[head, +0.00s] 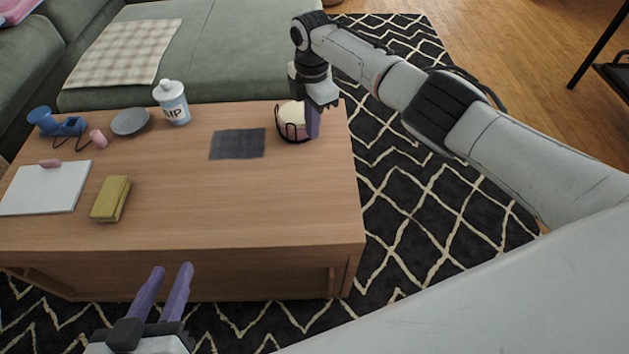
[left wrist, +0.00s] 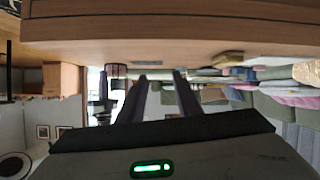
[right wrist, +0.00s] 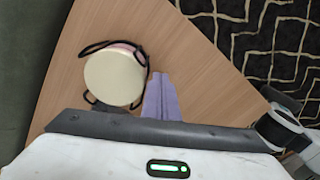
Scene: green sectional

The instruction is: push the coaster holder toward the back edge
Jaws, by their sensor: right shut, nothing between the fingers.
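The coaster holder (head: 292,122) is a dark wire frame around a stack of round cream coasters. It stands near the right end of the wooden table (head: 200,210), towards its back. In the right wrist view the holder's top coaster (right wrist: 115,78) and dark wire arms show. My right gripper (head: 313,130) is shut and empty, fingers pointing down right beside the holder; in the right wrist view its fingertips (right wrist: 161,80) are close to the holder's side, and I cannot tell whether they touch. My left gripper (head: 172,272) is open and empty, in front of the table's front edge.
A dark grey mat (head: 237,144) lies left of the holder. Further left are a white bottle (head: 171,102), a grey plate (head: 130,121), a blue object (head: 55,123), an olive pouch (head: 111,198) and a white clipboard (head: 45,190). A green sofa (head: 230,50) stands behind the table.

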